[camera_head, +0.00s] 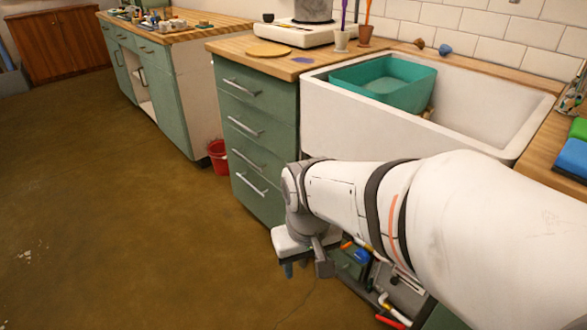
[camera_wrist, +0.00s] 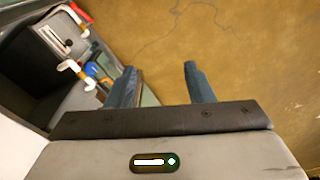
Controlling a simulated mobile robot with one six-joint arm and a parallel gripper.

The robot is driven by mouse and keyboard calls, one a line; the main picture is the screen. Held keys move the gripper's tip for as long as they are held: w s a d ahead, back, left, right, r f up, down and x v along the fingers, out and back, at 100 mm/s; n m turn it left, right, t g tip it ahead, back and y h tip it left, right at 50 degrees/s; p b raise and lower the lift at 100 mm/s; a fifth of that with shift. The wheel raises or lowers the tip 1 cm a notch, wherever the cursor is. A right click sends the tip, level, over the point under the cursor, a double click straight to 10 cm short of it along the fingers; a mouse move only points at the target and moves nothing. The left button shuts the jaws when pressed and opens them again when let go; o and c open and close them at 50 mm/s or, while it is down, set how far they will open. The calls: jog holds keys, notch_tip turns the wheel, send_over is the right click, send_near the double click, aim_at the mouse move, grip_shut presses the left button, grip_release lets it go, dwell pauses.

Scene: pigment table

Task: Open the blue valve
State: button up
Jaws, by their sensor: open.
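My gripper (camera_wrist: 160,82) is open and empty, with bare floor between its two blue-grey fingers. In the head view my gripper (camera_head: 303,266) hangs low in front of the cabinet under the sink. A small round blue part (camera_wrist: 91,70) lies just left of the left finger in the wrist view, apart from it, among red and white parts. I cannot tell for sure that it is the valve. A blue knob (camera_head: 445,50) sits on the ledge behind the sink, beside a reddish-brown knob (camera_head: 419,43). My arm hides much of the space under the sink.
The white sink (camera_head: 480,105) holds a teal basin (camera_head: 400,75). Green drawers (camera_head: 250,135) with metal handles stand left of my gripper. A red bucket (camera_head: 217,155) stands on the floor by them. The open cabinet space (camera_wrist: 50,65) is cluttered at left. The brown floor (camera_head: 120,230) is free.

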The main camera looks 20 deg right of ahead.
jog(key=o, duration=0.5)
jog(key=w+d+f+n+g+h, duration=0.1)
jog(key=d+f+g+h, duration=0.1)
jog(key=d, duration=0.2)
jog(key=w+d+f+n+g+h+p, duration=0.1)
jog(key=w+d+f+n+g+h, duration=0.1)
jog(key=d, duration=0.3)
jog(key=w+d+f+n+g+h, duration=0.1)
jog(key=d+f+g+h, duration=0.1)
jog(key=d+f+h, duration=0.1)
jog(key=shift+w+d+n+g+h, duration=0.3)
jog(key=shift+w+d, duration=0.1)
jog(key=shift+d, duration=0.3)
jog(key=n+t+h+p, duration=0.2)
jog(key=n+t+h, duration=0.4)
jog(key=n+h, duration=0.5)
send_over(360, 259)
jog(key=s+a, duration=0.3)
jog(key=a, duration=0.2)
notch_tip(360, 259, down, 18)
jog(key=r+n+y, duration=0.1)
notch_tip(360, 259, down, 12)
jog(key=a+n+t+y, duration=0.1)
jog(key=n+t, duration=0.5)
jog(key=t, duration=0.1)
jog(key=b+x, duration=0.1)
jog(key=x, duration=0.6)
jog(key=shift+w+d, duration=0.15)
jog(key=shift+w, duration=0.1)
jog(key=shift+c, duration=0.4)
